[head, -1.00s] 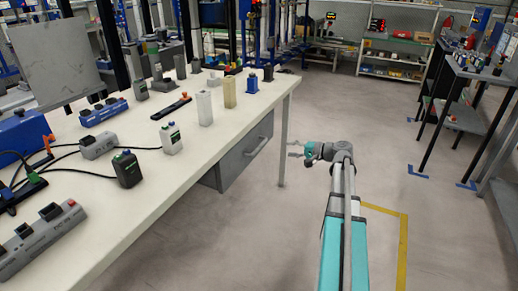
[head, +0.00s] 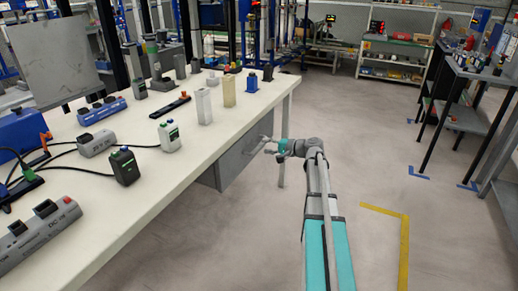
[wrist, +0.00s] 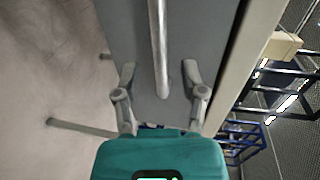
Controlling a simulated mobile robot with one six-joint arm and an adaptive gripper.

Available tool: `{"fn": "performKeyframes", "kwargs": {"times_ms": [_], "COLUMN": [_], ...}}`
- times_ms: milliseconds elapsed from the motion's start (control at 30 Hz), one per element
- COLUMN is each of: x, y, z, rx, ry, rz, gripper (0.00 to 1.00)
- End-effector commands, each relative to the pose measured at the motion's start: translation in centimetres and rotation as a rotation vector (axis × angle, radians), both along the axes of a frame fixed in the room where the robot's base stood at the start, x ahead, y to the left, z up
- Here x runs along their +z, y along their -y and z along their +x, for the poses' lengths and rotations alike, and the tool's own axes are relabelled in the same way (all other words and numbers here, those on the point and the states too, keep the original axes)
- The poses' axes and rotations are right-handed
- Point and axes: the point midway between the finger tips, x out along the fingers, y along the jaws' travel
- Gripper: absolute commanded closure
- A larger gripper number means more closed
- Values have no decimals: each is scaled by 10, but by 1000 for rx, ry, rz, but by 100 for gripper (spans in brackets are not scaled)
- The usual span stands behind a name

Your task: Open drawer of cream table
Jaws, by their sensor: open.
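The cream table (head: 190,163) runs along the left in the head view. Its grey drawer (head: 236,160) hangs under the top and looks closed; its front also fills the middle of the wrist view (wrist: 190,45). The drawer's metal bar handle (wrist: 158,45) runs down the wrist view and ends between my fingers. My gripper (head: 266,146) is open at the drawer front, near the handle. In the wrist view my gripper (wrist: 160,88) has one finger on each side of the handle's end, with gaps. Touch cannot be told.
Several chargers, blocks and power strips stand on the tabletop, including a black charger (head: 125,167) and a white block (head: 204,106). A table leg (head: 285,135) stands just behind my gripper.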

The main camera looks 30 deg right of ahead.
Motion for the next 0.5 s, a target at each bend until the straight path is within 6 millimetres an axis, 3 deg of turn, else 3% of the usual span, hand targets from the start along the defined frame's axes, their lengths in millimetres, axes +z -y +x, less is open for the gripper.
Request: {"fn": "performKeyframes", "kwargs": {"times_ms": [200,500], "x": [-6,-7], "y": [-15,-22], "z": [20,27], "rx": [1,1], "ry": [0,0], "rz": [-1,-1], "gripper": [46,46]}}
